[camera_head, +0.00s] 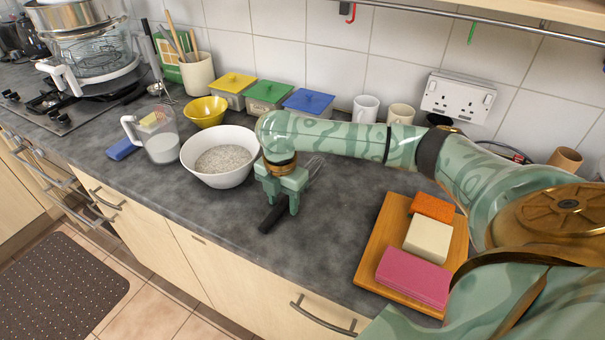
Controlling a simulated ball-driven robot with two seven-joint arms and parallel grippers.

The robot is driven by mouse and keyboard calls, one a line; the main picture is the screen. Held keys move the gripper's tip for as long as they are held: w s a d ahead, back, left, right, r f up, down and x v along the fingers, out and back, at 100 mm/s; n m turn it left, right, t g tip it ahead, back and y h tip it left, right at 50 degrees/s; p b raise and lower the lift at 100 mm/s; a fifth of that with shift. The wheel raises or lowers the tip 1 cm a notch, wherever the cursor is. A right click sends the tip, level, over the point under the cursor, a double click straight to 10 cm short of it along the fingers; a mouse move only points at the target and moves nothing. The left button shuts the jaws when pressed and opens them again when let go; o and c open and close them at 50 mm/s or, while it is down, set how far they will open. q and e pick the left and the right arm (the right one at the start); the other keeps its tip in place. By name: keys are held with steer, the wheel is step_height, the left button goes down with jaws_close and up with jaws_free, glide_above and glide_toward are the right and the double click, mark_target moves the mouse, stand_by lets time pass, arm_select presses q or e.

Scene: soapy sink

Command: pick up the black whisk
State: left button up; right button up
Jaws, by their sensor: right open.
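The black whisk lies on the dark worktop (330,260), right of the large white bowl. Its black handle (272,218) sticks out toward the front edge, and its wire loops show behind my gripper. My right gripper (281,203) points down over the whisk, its green fingers open at the handle. The gripper hides the whisk's middle. I cannot tell whether the fingers touch it. My left gripper is not in view.
A white bowl (236,178) of grey, grainy contents stands close left of my gripper, with a measuring jug (160,142) beyond. A wooden board (372,254) with orange, cream and pink blocks lies right. Lidded boxes (268,94) and mugs (366,107) line the wall.

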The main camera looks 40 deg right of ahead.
steer(key=shift+r, duration=0.1)
jaws_close()
steer(key=shift+r, duration=0.1)
